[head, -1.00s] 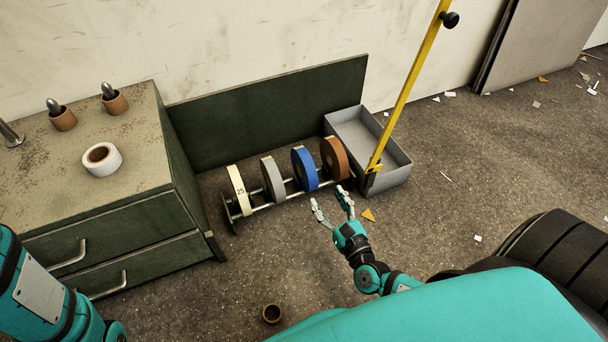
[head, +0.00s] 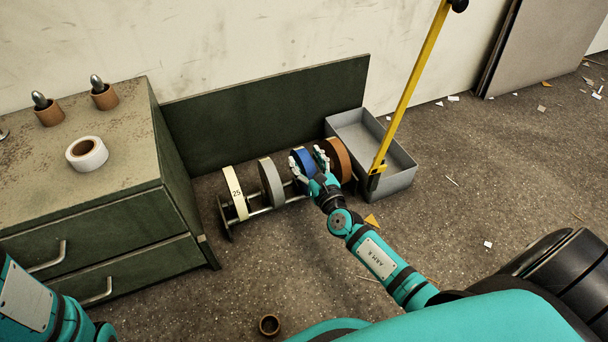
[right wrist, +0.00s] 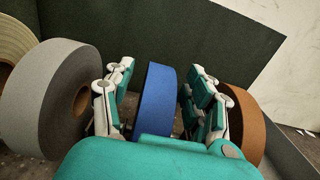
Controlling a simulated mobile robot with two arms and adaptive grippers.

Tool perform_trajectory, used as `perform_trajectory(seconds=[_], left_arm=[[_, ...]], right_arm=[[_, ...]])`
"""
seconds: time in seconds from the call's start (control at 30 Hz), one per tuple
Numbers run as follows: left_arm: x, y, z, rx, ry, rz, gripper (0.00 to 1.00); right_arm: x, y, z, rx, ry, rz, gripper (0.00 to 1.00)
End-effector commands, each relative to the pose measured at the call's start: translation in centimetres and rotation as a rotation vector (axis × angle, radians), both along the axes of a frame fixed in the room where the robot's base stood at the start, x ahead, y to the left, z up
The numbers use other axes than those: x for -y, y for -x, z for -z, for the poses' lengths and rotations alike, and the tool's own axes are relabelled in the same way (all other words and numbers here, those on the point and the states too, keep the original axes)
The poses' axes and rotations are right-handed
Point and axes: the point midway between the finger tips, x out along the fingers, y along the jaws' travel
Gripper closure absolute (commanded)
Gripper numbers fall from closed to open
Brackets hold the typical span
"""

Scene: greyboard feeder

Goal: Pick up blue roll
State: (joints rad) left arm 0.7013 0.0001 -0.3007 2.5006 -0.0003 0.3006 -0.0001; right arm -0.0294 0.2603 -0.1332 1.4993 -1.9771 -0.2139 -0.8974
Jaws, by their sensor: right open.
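The blue roll (head: 304,160) stands upright on a low rack on the floor, between a grey roll (head: 271,182) and a brown roll (head: 340,160). My right gripper (head: 307,163) is open around the blue roll. In the right wrist view the blue roll (right wrist: 156,98) stands between the two fingers of the gripper (right wrist: 157,92), with small gaps on both sides. The left finger is close to the grey roll (right wrist: 55,95), the right one close to the brown roll (right wrist: 246,124). My left gripper is out of view; only part of the arm shows at lower left.
A cream roll marked 25 (head: 235,193) is at the rack's left end. A dark green cabinet (head: 100,235) stands at left, a dark panel (head: 265,115) behind. A grey bin (head: 400,175) and yellow pole (head: 412,85) are at right. A small brown ring (head: 269,325) lies in front.

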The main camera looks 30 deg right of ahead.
Motion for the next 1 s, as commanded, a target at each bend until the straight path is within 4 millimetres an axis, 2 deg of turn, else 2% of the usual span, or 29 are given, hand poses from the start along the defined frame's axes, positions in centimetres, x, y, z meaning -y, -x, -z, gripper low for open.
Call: perform_trajectory(seconds=[0.27, 0.7, 1.0], left_arm=[[0.01, -0.02, 0.11, 0.000, 0.000, 0.000, 1.00], [0.00, -0.05, 0.12, -0.001, 0.000, 0.000, 1.00], [0.00, -0.07, 0.11, -0.002, 0.000, 0.000, 1.00]], right_arm=[[0.04, -0.43, -0.05, -0.001, 0.000, 0.000, 0.44], [0.04, -0.40, -0.04, 0.000, 0.000, 0.000, 1.00], [0.05, -0.43, -0.15, 0.002, 0.000, 0.000, 1.00]])
